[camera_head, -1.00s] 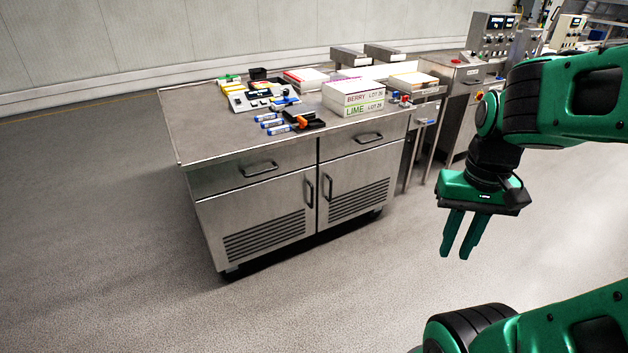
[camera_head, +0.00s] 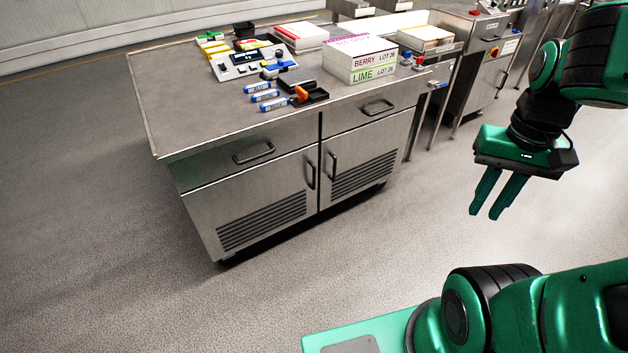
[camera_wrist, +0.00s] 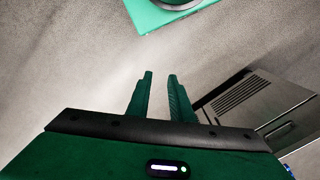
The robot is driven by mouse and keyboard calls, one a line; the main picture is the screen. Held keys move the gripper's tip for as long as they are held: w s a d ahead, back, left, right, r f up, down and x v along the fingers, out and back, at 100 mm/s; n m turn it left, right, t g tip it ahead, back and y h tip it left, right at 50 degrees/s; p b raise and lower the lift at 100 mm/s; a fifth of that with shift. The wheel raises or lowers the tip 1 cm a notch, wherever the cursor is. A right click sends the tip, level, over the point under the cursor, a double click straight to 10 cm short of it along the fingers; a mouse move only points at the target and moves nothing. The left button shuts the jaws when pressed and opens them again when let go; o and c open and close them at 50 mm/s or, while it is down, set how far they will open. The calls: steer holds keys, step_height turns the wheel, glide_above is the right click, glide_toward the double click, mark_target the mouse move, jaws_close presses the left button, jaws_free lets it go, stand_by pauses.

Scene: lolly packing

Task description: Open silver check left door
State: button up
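The silver cabinet's left door (camera_head: 262,205) is shut, with slotted vents low down and a vertical handle (camera_head: 310,174) near its right edge. The right door (camera_head: 357,160) is also shut. My gripper (camera_head: 492,196) hangs in free air to the right of the cabinet, well apart from the handle. Its two fingers point down with a gap between them, and nothing is held. In the wrist view the gripper (camera_wrist: 158,78) shows the same gap, with floor behind it. Part of the silver cabinet (camera_wrist: 262,103) shows at the right there.
The cabinet top holds BERRY and LIME boxes (camera_head: 360,60), markers (camera_head: 264,96), a black tray (camera_head: 306,95) and a grey device (camera_head: 240,68). A drawer (camera_head: 240,157) sits above the left door. Steel equipment (camera_head: 490,60) stands behind right. The floor (camera_head: 130,280) before the cabinet is clear.

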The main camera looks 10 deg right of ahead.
steer(key=w+d+f+n+t+h, duration=0.15)
steer(key=w+d, duration=0.25)
steer(key=w, duration=0.9)
steer(key=w+d+f+t+h, duration=0.2)
steer(key=w+d+f+t, duration=0.15)
steer(key=w, duration=1.05)
steer(key=w+a+f+n+t, duration=0.15)
steer(key=w+f, duration=0.35)
steer(key=w, duration=0.6)
steer(key=w+a+f+n+t, duration=0.1)
steer(key=w+f+t, duration=0.1)
steer(key=w+f, duration=0.65)
steer(key=w+a+f+n+t, duration=0.1)
steer(key=w+a+f+t, duration=0.15)
steer(key=w+f, duration=0.2)
steer(key=w+a+f+n+t, duration=0.1)
steer(key=w+a+f, duration=0.2)
steer(key=w, duration=0.3)
steer(key=n+t+y, duration=0.1)
steer(key=t+y, duration=0.3)
glide_toward(314, 180)
steer(key=w+d+r, duration=0.6)
steer(key=s+a+f+t+y, duration=0.2)
steer(key=s+a+f, duration=0.35)
steer(key=f, duration=0.25)
steer(key=shift+n+h, duration=0.25)
steer(key=shift+n, duration=0.15)
steer(key=w, duration=1)
steer(key=shift+a, duration=0.4)
steer(key=shift+c, duration=0.3)
